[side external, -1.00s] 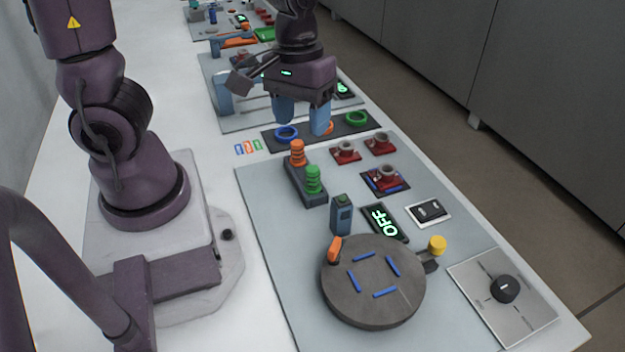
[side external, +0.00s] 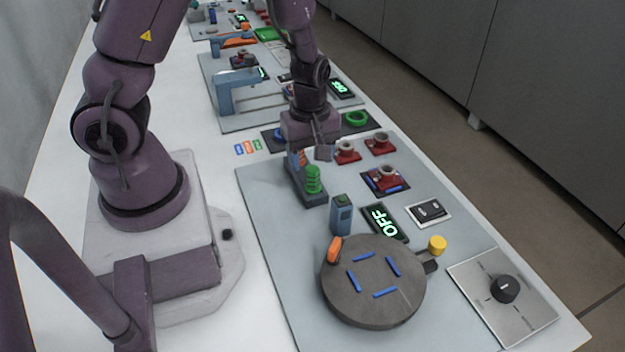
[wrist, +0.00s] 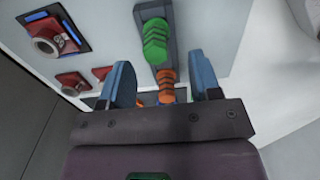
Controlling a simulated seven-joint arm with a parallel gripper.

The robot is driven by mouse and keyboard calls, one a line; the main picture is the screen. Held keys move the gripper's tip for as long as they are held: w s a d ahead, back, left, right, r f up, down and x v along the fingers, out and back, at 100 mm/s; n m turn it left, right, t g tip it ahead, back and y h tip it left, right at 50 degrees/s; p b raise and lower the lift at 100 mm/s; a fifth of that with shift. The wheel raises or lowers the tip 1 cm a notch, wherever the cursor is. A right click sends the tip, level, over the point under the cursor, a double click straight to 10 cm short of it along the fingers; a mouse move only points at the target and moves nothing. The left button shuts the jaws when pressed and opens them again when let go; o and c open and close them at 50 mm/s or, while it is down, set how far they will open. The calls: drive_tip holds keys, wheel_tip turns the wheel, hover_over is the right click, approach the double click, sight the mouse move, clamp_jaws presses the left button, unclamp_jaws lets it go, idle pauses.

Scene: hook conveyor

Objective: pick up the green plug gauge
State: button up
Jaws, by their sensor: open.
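The green plug gauge (side external: 313,180) stands upright in the near end of a dark two-place holder (side external: 299,188). It also shows in the wrist view (wrist: 155,42), beyond my fingertips. The orange plug gauge (wrist: 167,84) stands in the other place, and in the wrist view it appears between my two blue fingers. My gripper (wrist: 163,72) is open and holds nothing.
Red fixtures (side external: 381,141) stand right of the holder. A blue-grey post (side external: 341,215) is close in front of it, with an OFF display (side external: 385,222) and a round turntable (side external: 373,309) beyond. A dark ring mat with a green ring (side external: 356,118) lies behind.

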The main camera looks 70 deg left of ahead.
sight(313, 168)
drive_tip(key=shift+w+a+f, duration=0.1)
drive_tip(key=shift+w+f, duration=0.05)
drive_tip(key=shift+f, duration=1.35)
drive_tip(key=shift+w+f, duration=0.1)
drive_tip(key=shift+f, duration=1.35)
drive_tip(key=shift+c, duration=0.4)
drive_tip(key=c, duration=0.9)
